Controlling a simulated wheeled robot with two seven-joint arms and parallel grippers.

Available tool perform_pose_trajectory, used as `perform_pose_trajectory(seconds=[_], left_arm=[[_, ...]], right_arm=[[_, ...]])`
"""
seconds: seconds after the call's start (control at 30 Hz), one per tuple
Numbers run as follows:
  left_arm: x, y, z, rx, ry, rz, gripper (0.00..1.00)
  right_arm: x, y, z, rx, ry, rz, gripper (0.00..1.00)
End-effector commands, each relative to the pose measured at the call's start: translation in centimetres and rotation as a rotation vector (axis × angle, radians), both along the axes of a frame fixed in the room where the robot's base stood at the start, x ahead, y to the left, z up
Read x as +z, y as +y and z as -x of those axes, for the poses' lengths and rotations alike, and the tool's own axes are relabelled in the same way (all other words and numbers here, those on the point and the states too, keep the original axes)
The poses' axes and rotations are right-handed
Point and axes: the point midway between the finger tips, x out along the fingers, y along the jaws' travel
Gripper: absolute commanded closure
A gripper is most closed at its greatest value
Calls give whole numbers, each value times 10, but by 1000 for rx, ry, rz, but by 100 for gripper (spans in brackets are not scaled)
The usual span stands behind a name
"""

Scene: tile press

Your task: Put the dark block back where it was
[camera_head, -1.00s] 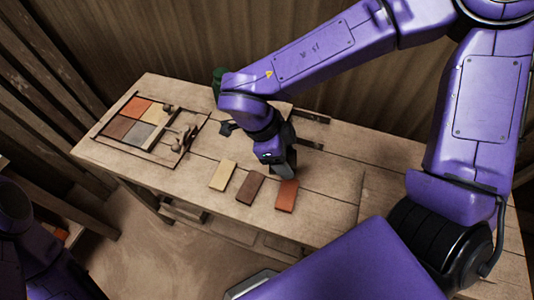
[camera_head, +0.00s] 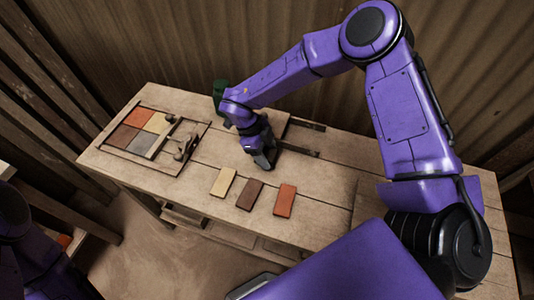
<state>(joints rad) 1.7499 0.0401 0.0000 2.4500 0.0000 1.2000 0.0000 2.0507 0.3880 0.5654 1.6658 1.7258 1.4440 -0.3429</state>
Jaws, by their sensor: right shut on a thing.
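My right gripper (camera_head: 262,158) is low over the middle of the bench, behind the row of loose tiles. It is shut on a dark block (camera_head: 264,163), of which only a small dark part shows below the fingers. I cannot tell whether the block touches the bench top. A dark metal frame with two prongs (camera_head: 308,127) lies just right of the gripper, partly behind my arm. My left gripper is not in view; only part of my left arm shows at the lower left.
A cream tile (camera_head: 223,182), a brown tile (camera_head: 249,195) and an orange-red tile (camera_head: 285,201) lie in front of the gripper. A tile press (camera_head: 178,163) holding coloured tiles is at left. A green object (camera_head: 219,92) stands behind. The bench's right part is clear.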

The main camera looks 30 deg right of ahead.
Motion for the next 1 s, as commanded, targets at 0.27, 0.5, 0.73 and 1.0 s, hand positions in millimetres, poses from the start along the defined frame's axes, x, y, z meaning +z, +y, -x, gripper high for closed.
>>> perform_pose_trajectory(seconds=[0.27,0.5,0.73,1.0], left_arm=[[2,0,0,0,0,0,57],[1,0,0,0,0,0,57],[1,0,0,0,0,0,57],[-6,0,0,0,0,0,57]], right_arm=[[-15,0,0,0,-1,-1,69],[-17,0,1,0,-1,-1,18],[-17,0,1,0,-1,-1,15],[10,8,-9,-1,-7,-1,15]])
